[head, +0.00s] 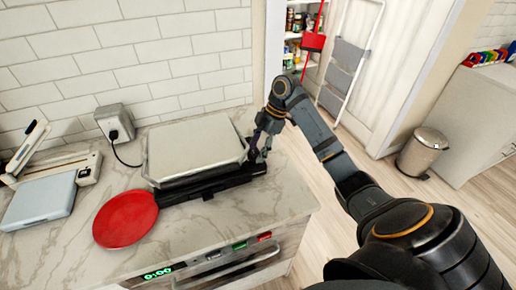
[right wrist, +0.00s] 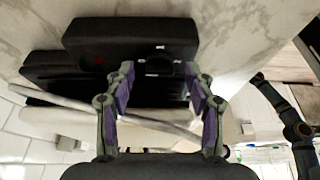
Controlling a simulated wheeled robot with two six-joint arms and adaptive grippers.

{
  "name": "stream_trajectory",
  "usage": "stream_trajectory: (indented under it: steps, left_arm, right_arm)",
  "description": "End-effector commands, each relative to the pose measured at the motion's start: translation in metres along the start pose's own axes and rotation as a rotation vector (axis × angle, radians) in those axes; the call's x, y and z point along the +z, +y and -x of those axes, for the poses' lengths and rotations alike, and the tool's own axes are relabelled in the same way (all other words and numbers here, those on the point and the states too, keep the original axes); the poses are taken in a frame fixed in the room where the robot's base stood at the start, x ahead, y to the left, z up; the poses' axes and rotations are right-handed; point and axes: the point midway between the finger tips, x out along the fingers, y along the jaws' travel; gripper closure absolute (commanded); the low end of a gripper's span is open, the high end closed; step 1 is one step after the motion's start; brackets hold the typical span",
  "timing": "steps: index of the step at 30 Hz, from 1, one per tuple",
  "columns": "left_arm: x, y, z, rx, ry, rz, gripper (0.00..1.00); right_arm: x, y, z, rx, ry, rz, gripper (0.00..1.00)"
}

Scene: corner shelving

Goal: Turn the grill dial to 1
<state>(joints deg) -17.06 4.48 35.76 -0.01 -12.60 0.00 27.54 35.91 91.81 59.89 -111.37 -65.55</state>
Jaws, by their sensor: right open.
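The grill (head: 195,145) sits on the counter with a pale grey lid and a black base. My right gripper (head: 260,153) is at the right end of its black base. In the right wrist view the black grill housing (right wrist: 125,38) carries a small dark dial (right wrist: 159,64) with a pale mark near its top. The open fingers of my right gripper (right wrist: 160,78) lie on either side of the dial; I cannot tell whether they touch it. The dial's numbers are too small to read. In the head view I cannot make out the dial by the fingers. My left gripper is not in view.
A red plate (head: 125,219) lies left of the grill. A pale blue-grey flat device (head: 40,202) is further left. A cord runs from the grill to a wall socket (head: 115,122). The counter (head: 255,203) is clear in front of the grill's right end. A bin (head: 422,152) stands on the floor.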

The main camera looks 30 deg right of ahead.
Motion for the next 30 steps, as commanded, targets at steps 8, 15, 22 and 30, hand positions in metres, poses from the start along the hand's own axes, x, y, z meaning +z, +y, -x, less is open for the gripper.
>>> stream_trajectory:
  steps: [8,15,22,30]
  left_arm:
    - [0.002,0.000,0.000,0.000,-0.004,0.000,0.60]
    - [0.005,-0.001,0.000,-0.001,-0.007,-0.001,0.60]
    - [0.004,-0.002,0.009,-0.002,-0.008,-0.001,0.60]
    - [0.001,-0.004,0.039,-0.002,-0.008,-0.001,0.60]
  right_arm:
    - [0.000,0.000,0.000,0.000,0.000,0.000,0.77]
    - [0.000,0.000,0.000,0.000,0.000,-0.001,1.00]
    - [-0.001,-0.001,0.002,0.012,-0.001,-0.036,1.00]
    - [-0.002,-0.004,0.006,0.076,-0.002,-0.193,1.00]
